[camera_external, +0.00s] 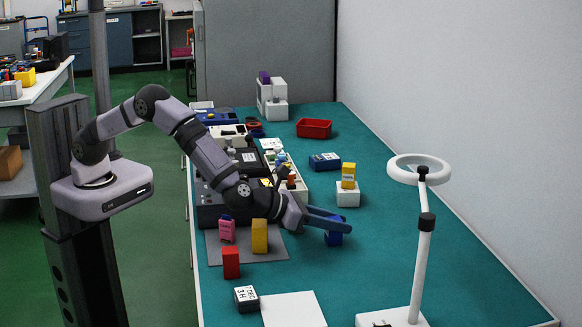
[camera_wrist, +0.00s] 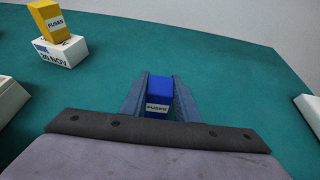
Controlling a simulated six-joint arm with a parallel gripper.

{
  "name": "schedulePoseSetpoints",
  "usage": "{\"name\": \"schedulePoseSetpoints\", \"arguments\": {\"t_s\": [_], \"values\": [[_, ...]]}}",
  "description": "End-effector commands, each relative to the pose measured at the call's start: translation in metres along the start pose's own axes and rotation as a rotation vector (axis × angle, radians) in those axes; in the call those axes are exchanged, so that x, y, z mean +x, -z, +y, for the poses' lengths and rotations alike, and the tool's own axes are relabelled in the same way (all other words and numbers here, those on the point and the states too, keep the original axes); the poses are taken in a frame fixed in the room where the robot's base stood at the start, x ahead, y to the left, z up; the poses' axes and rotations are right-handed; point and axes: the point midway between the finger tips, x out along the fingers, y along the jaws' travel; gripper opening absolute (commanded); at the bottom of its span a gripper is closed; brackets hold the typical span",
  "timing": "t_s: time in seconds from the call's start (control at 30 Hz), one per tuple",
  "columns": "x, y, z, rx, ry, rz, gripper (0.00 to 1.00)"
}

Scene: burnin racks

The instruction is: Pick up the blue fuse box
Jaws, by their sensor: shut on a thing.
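The blue fuse box (camera_wrist: 159,92), with a white FUSES label, sits between the two fingers of my gripper (camera_wrist: 160,100) in the wrist view. The fingers are shut on its sides. In the external view my gripper (camera_external: 334,226) reaches right over the teal table, and the blue fuse box (camera_external: 334,239) shows at its fingertips, low at the table. I cannot tell whether the box touches the table.
A yellow fuse box (camera_external: 348,171) stands on a white block (camera_external: 347,195) behind my gripper. A white magnifier lamp (camera_external: 424,230) stands at right. Yellow (camera_external: 260,236), red (camera_external: 231,263) and pink (camera_external: 227,230) boxes stand at left. The teal table between gripper and lamp is clear.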

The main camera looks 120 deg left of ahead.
Motion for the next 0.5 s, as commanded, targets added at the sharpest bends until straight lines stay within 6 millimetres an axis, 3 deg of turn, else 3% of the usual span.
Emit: {"name": "schedulePoseSetpoints", "arguments": {"t_s": [0.23, 0.5], "values": [[-0.004, -0.009, 0.000, -0.002, 0.000, -0.002, 0.05], [-0.019, -0.048, 0.000, -0.004, 0.002, -0.004, 0.05]]}}
